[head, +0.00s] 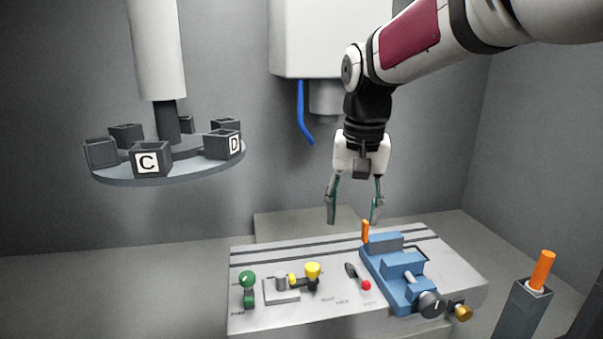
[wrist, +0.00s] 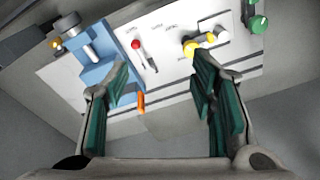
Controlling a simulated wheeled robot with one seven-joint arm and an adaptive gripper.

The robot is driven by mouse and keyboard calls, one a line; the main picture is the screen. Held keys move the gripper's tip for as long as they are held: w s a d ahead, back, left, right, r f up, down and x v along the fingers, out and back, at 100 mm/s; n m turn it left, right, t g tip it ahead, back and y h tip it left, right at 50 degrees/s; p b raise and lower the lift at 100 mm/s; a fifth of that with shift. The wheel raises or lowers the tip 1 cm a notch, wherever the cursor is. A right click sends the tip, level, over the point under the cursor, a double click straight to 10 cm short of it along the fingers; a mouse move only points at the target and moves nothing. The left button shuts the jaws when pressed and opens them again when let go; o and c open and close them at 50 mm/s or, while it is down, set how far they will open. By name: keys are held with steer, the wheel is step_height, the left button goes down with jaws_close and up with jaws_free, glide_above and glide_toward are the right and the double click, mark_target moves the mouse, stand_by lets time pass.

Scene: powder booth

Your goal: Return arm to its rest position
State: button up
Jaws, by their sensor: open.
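My gripper (head: 354,212) hangs pointing down from my arm, above the back part of the grey work table (head: 320,310). It is open, with nothing between its fingers. In the wrist view my gripper (wrist: 165,85) shows both green-padded fingers spread apart. The blue vise (head: 398,272) stands on the table, in front and to the right of the gripper in the head view. An orange peg (head: 365,231) stands at the vise's back left, close below the fingertips. The peg also shows between the fingers in the wrist view (wrist: 140,102).
A round carousel (head: 170,172) with several dark boxes, some lettered, hangs at the left. Green (head: 247,279) and yellow (head: 312,270) knobs and a red-tipped lever (head: 365,285) are on the table. A blue bent pipe (head: 303,115) hangs behind. An orange-handled holder (head: 541,270) stands at the right.

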steer(key=s+d+f+n+t, duration=0.1)
steer(key=s+d, duration=0.4)
steer(key=s, duration=0.7)
steer(key=s+d+f+n+t, duration=0.1)
steer(key=s+d, duration=0.4)
steer(key=s, duration=0.7)
steer(key=shift+s+f+t, duration=0.3)
steer(key=shift+f+t, duration=0.15)
steer(key=shift+t, duration=0.25)
